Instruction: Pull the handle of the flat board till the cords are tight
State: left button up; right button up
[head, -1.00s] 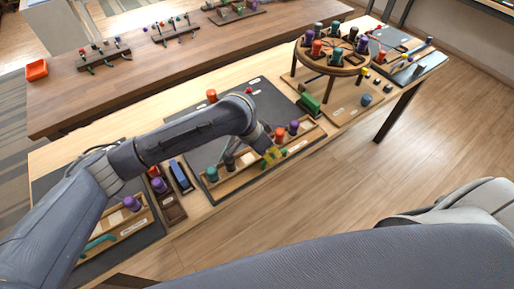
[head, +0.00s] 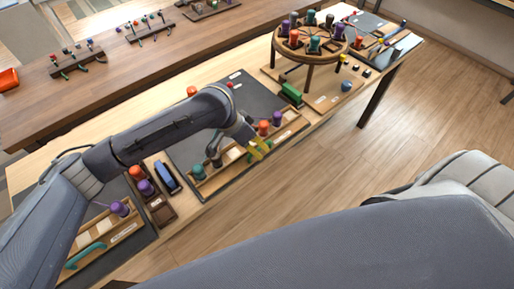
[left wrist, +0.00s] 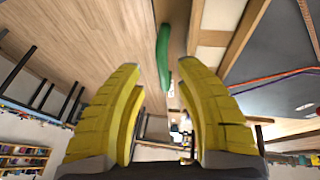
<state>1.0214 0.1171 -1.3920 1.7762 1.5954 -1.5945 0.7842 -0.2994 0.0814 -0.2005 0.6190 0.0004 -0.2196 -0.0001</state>
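My left gripper (head: 258,150) is at the front edge of the flat dark board (head: 258,92) in the head view, close to its wooden bobbin tray (head: 231,154). In the left wrist view its yellow fingers (left wrist: 158,78) are spread apart. A green handle (left wrist: 163,55) shows ahead between the fingertips, with a gap on both sides. An orange cord (left wrist: 270,80) and a purple cord run across the dark board at the right of that view. I cannot tell how tight they are. My right arm crosses the bottom of the head view; its gripper is out of view.
A round wooden stand (head: 310,42) with several bobbins stands at the back right. A blue object (head: 166,178) and a dark block (head: 161,210) lie left of the board. Another tray with a teal handle (head: 85,255) is at lower left. Open floor lies in front.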

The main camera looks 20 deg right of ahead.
pick_arm(q)
jog(key=v, duration=1)
jog(key=shift+r, duration=0.2)
